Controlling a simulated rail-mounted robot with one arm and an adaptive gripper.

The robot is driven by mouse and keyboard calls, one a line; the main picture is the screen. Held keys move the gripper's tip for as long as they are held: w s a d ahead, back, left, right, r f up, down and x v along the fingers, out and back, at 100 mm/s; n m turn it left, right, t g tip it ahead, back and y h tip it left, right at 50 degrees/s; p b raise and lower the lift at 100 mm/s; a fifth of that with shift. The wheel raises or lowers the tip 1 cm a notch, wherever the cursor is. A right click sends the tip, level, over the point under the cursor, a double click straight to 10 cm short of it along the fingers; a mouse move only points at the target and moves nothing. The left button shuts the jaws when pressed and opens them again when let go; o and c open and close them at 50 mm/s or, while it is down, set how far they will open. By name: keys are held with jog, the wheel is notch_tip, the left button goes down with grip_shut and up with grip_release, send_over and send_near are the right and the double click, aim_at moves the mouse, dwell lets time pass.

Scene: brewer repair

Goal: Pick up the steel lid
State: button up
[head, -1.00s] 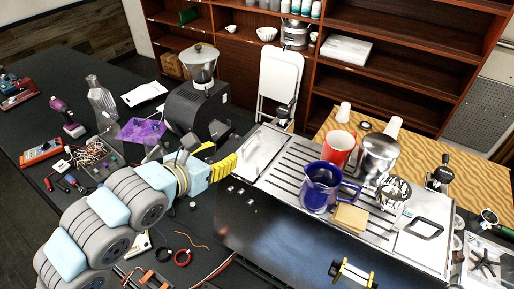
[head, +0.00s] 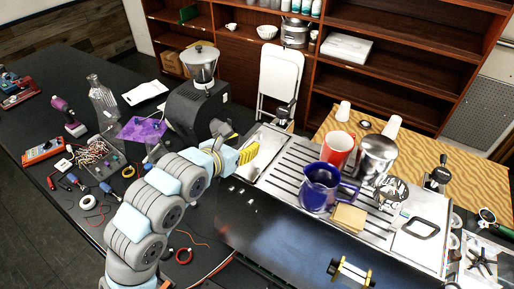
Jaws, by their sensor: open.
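A flat steel lid (head: 424,242) with a black loop handle lies at the right end of the brewer's steel top (head: 404,251). My gripper (head: 249,152), with yellow fingers, is at the left end of the brewer, far to the left of that lid. It is open and I see nothing held in it. A blue jug, a red mug and a steel pitcher stand between the gripper and the lid.
On the brewer top are the blue jug (head: 317,186), red mug (head: 338,147), steel pitcher (head: 376,158) and a tan block (head: 349,217). A black grinder (head: 192,112) stands behind my gripper. Tools and wires lie on the black table at left.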

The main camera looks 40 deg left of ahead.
aim_at(249, 141)
jog(key=shift+p+x, duration=0.35)
jog(key=shift+x, duration=1.8)
jog(key=shift+c, duration=0.2)
grip_shut()
